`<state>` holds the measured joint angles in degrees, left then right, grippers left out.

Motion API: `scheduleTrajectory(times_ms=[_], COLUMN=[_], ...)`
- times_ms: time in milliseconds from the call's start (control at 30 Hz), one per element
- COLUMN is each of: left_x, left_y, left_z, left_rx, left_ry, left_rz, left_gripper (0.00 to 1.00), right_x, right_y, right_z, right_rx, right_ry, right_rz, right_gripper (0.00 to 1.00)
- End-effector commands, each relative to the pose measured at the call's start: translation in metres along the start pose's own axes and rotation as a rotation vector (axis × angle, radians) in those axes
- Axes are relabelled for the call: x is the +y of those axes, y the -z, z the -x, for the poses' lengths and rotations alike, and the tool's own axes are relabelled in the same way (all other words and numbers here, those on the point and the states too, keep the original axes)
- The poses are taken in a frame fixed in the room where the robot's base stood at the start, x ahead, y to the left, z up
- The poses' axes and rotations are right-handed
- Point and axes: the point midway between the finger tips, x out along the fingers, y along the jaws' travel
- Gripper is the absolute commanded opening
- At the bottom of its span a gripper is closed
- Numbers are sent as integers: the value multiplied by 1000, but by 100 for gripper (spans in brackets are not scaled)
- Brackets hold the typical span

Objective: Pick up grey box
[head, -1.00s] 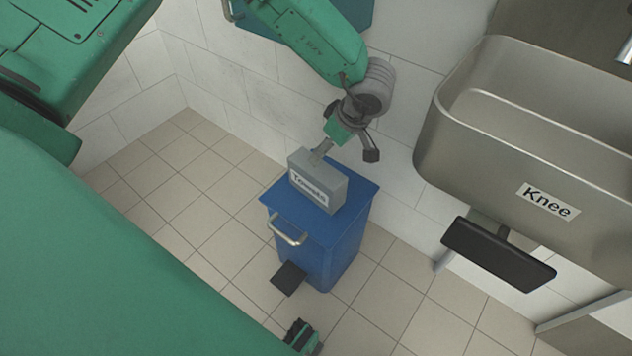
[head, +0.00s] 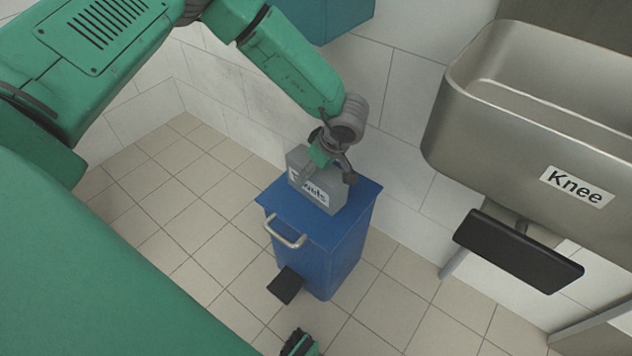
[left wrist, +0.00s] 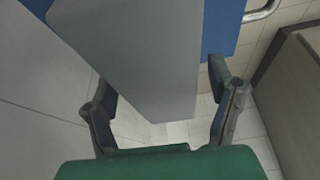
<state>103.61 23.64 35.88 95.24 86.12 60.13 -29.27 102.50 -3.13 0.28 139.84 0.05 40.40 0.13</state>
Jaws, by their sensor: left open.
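The grey box (head: 318,191) with a white label stands on top of a blue pedal bin (head: 330,225) in the head view. My left gripper (head: 328,172) is at the box's upper part, with one finger in front of the label and hiding part of its text. In the left wrist view the grey box (left wrist: 145,50) reaches between the two spread fingers of the open left gripper (left wrist: 165,100). I cannot tell whether either finger touches it. The blue bin lid (left wrist: 222,25) shows beyond the box.
A steel sink (head: 490,130) marked "Knee" stands to the right, with a black knee pad (head: 518,250) below its front. A white tiled wall (head: 405,130) is close behind the bin. The tiled floor (head: 180,220) left of the bin is clear.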

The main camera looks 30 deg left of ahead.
Motion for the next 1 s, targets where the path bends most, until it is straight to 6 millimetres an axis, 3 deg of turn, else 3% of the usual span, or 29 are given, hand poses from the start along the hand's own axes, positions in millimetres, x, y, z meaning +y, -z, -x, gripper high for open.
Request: scheduleTrajectory(times_ms=[933,967,1000], left_x=[0,0,0], left_y=[-2,-2,-2], left_z=[-4,-4,-4], left_rx=[-1,-1,-1], left_ry=[0,0,0], left_rz=[-1,-1,-1], left_gripper=[76,69,55], right_x=[0,0,0], right_y=[0,0,0], right_z=[8,8,8], right_rx=[0,0,0], right_ry=[0,0,0], right_rz=[0,0,0], right_gripper=[40,40,40])
